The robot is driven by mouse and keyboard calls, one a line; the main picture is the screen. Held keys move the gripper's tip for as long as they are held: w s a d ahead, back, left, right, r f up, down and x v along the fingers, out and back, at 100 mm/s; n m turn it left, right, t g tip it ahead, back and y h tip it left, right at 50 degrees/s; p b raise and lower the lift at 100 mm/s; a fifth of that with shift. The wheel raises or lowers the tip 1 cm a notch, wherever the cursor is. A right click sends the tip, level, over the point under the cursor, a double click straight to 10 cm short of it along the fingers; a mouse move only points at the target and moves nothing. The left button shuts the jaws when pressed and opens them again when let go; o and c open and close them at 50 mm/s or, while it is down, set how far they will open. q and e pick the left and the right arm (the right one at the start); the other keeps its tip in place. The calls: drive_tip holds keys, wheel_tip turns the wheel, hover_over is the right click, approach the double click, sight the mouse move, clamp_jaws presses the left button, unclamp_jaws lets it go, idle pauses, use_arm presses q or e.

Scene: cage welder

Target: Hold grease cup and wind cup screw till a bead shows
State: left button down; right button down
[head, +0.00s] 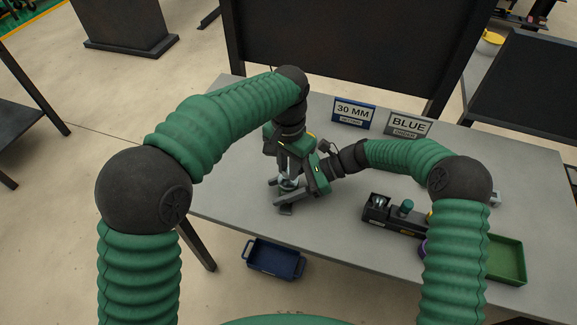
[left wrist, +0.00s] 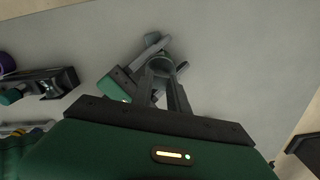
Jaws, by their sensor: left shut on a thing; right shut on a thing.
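The grease cup (head: 288,184) shows as a small pale, shiny piece between my grippers, above the grey table. My left gripper (head: 288,177) points down from above and is shut on its top, where the cup screw is; the screw itself is mostly hidden by the fingers. My right gripper (head: 284,194) comes in from the right, just below, and is shut around the cup's body. It also shows in the left wrist view (left wrist: 130,84). I cannot make out any bead.
A black holder (head: 381,216) with a green-topped piece stands right of the grippers, and a green tray (head: 507,262) lies beyond it. The 30 MM sign (head: 354,114) and BLUE sign (head: 408,126) stand at the back. A blue bin (head: 275,259) is below the table's front edge.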

use_arm(q)
drive_tip(key=shift+m, duration=1.9)
drive_tip(key=c, duration=1.3)
unclamp_jaws()
wheel_tip(320, 180, up, 12)
